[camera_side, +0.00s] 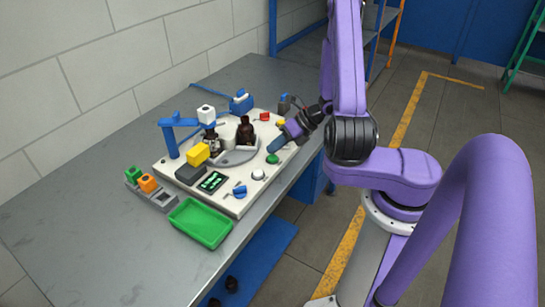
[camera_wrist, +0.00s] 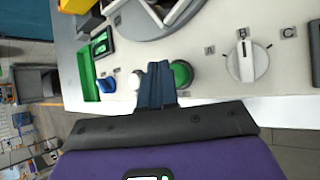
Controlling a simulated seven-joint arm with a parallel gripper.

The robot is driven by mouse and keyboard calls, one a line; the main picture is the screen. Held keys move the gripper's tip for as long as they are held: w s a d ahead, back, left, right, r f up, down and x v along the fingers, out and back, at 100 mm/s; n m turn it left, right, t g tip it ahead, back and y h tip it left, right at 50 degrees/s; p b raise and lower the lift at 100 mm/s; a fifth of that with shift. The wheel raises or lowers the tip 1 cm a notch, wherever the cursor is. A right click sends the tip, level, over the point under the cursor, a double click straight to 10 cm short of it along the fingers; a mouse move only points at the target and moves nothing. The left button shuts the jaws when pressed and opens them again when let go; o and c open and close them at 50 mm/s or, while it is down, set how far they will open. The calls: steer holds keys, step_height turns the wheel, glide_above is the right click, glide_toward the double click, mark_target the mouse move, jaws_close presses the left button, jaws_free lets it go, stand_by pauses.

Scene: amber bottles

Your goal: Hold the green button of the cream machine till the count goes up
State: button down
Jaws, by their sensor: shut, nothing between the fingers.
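The cream machine (camera_side: 240,197) stands on the grey bench, with amber bottles (camera_side: 245,131) on its round grey part. Its green button (camera_side: 272,159) sits near the front edge; in the wrist view the button (camera_wrist: 183,72) is partly hidden behind my fingers. My gripper (camera_side: 274,147) is shut and empty, with blue fingertips close to the green button. In the wrist view my gripper (camera_wrist: 158,70) overlaps the button's left side; I cannot tell whether it touches. A small display (camera_side: 211,181) shows green marks, too small to read; it is also in the wrist view (camera_wrist: 100,46).
A white button (camera_side: 258,175) and a blue knob (camera_side: 240,191) lie beside the green button. A white dial (camera_wrist: 247,62) marked with letters is on its other side. A green tray (camera_side: 200,222) lies in front of the machine.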

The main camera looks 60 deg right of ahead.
mark_target(276, 156)
steer(key=shift+f, duration=0.3)
steer(key=shift+f, duration=0.45)
stand_by(0.8)
steer(key=shift+r, duration=0.1)
stand_by(3.6)
steer(key=shift+r, duration=0.8)
steer(key=shift+r, duration=2.5)
